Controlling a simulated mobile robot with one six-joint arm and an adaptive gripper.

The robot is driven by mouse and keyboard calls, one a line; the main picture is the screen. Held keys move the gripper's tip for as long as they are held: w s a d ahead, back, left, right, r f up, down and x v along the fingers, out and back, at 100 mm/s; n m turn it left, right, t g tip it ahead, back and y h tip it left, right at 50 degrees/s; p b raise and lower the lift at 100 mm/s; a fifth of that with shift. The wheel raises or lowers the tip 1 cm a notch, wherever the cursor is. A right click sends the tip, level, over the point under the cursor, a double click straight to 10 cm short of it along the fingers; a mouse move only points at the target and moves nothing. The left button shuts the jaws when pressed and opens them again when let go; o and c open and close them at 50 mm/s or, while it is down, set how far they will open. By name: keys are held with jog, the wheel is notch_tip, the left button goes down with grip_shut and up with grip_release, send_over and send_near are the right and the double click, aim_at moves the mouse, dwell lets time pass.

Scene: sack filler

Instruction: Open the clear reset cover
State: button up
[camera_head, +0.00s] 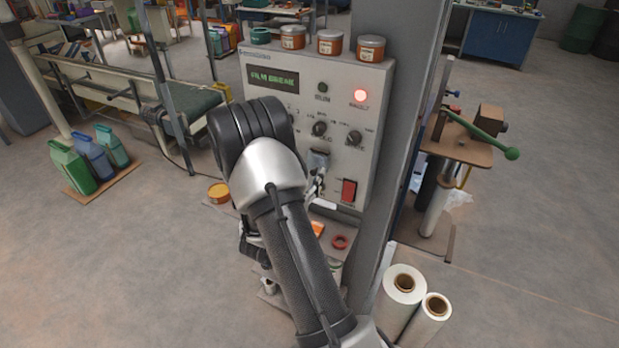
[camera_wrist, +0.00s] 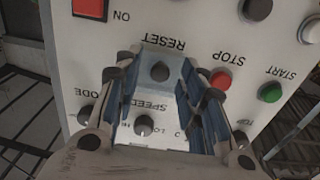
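The clear reset cover (camera_wrist: 160,55) is a small see-through box over a dark round button on the panel, beside the RESET label. In the head view the cover (camera_head: 319,160) shows on the lower part of the grey control panel (camera_head: 262,62); it looks shut. My gripper (camera_wrist: 158,66) is open, with its blue-padded fingers on either side of the cover. I cannot tell whether the pads touch it. In the head view my gripper (camera_head: 317,184) is at the panel face, partly hidden by my arm.
Near the cover are a red stop button (camera_wrist: 221,78), a green start button (camera_wrist: 270,92) and a speed knob (camera_wrist: 144,125). A red switch (camera_head: 348,190) sits low on the panel. A grey post (camera_head: 392,150) stands right of it. Jars (camera_head: 330,42) stand on top.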

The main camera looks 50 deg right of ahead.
jog(key=shift+c, duration=0.4)
grip_shut()
